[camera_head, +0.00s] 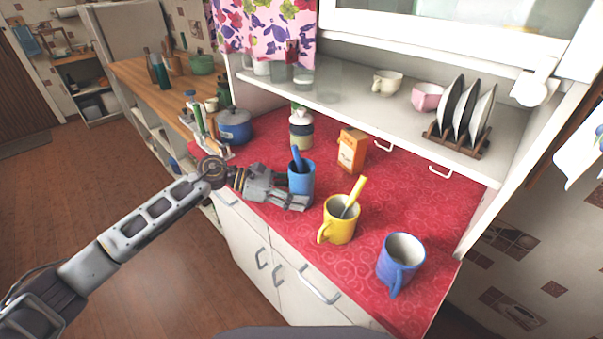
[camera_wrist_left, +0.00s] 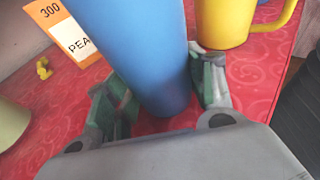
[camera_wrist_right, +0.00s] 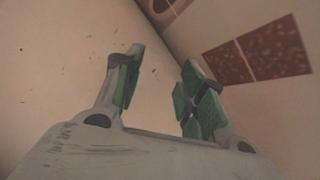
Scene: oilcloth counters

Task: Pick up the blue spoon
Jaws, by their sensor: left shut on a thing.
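The blue spoon (camera_head: 297,156) stands in a blue cup (camera_head: 302,179), with only its handle showing above the rim. Its lower part is hidden inside the cup. My left gripper (camera_head: 297,199) is shut on the lower part of this cup, not on the spoon. The left wrist view shows the cup (camera_wrist_left: 140,45) upright between the two fingers; the spoon does not show there. I cannot tell whether the cup rests on the red counter. My right gripper (camera_wrist_right: 157,85) shows only in the right wrist view, open and empty.
A yellow mug (camera_head: 339,226) with a yellow-handled utensil (camera_head: 355,191) stands right of the cup. A blue mug (camera_head: 400,262) stands farther right. Behind are an orange box (camera_head: 352,151) and a jar (camera_head: 301,133). A blue pot (camera_head: 234,130) is at the left.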

